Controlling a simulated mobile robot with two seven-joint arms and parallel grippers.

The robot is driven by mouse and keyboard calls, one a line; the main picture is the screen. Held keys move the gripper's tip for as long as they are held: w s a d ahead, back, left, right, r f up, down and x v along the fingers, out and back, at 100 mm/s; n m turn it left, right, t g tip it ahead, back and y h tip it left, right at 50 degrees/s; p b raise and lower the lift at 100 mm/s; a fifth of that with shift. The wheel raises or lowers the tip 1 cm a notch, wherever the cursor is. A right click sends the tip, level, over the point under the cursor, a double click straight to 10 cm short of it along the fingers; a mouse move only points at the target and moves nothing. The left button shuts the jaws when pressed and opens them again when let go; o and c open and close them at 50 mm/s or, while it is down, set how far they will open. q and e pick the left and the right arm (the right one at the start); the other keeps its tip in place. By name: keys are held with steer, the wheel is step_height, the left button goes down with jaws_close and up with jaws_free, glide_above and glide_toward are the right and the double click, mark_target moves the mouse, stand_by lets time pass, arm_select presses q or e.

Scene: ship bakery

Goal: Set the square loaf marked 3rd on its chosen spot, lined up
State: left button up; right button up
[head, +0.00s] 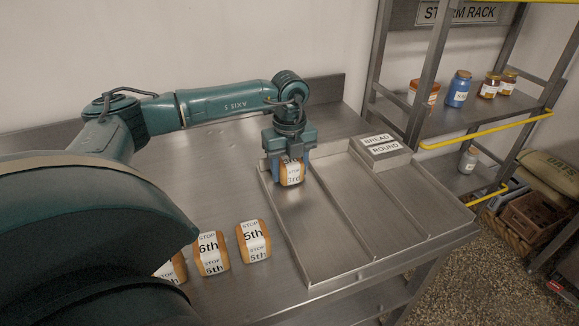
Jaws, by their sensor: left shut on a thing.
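The square loaf marked 3rd (291,174) is a small brown loaf with a white label. My left gripper (289,158) points down and is shut on it, at the far end of the left lane of the steel tray (335,270). Whether the loaf touches the tray floor I cannot tell. The tray has several long lanes split by low ridges, and no other loaf shows in them. A block with the labels BREAD and ROUND (381,146) sits at the tray's far right. My right gripper is not in view.
Loaves marked 5th (253,241) and 6th (210,252) stand on the steel counter (220,195), with another loaf (172,268) partly hidden by my arm. A metal rack with yellow rails (485,132) holds jars and a blue bottle (459,89) at the right.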

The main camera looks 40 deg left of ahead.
arm_select(q)
steer(key=shift+f, duration=0.15)
steer(key=o, duration=1)
steer(key=shift+r, duration=0.7)
step_height(320, 180, up, 11)
